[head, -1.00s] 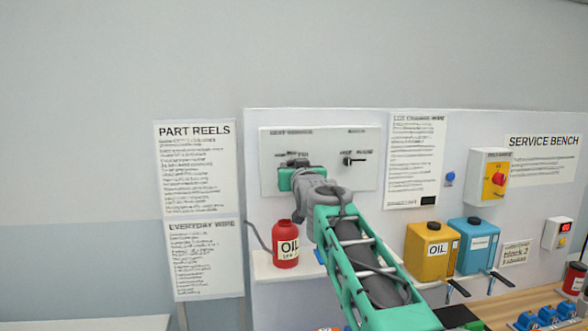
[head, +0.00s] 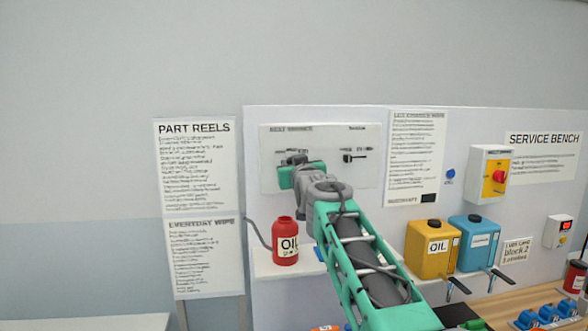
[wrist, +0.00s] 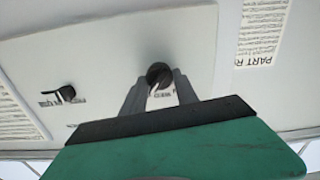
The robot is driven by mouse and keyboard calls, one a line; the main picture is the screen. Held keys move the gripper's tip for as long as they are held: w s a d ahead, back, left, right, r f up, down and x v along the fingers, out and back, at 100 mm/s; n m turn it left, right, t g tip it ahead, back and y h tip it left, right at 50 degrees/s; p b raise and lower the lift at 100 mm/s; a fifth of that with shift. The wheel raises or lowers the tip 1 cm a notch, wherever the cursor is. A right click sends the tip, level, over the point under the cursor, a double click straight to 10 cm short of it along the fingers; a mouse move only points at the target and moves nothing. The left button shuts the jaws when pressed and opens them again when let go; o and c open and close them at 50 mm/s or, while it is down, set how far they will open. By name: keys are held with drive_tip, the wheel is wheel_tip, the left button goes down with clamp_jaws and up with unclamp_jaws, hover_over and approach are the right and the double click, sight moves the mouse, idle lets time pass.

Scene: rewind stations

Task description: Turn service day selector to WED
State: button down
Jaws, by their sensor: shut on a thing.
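The white selector panel (head: 361,178) is on the upright board, with two black selectors. The left one, the day selector (wrist: 158,70), is a round black knob in the wrist view. My gripper (wrist: 160,84) is shut on this knob, with one grey finger on each side. In the head view my gripper (head: 293,161) is at the left of the panel, and its green palm hides most of the knob and its labels. The label lettering is too blurred to read, so the day pointed at cannot be told.
A second black selector (head: 353,156) is at the right of the panel, apart from my gripper. Yellow (head: 432,251) and blue (head: 474,244) cans stand to the right.

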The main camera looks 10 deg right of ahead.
drive_tip(key=n+b, duration=0.3)
drive_tip(key=n, duration=0.4)
drive_tip(key=shift+a+f+b, duration=0.1)
drive_tip(key=shift+b, duration=0.2)
drive_tip(key=shift+n, duration=0.4)
drive_tip(key=c, duration=0.9)
unclamp_jaws()
drive_tip(key=shift+c, duration=0.2)
drive_tip(key=s+b, duration=0.3)
drive_tip(key=s, duration=0.5)
drive_tip(key=shift+b, duration=0.35)
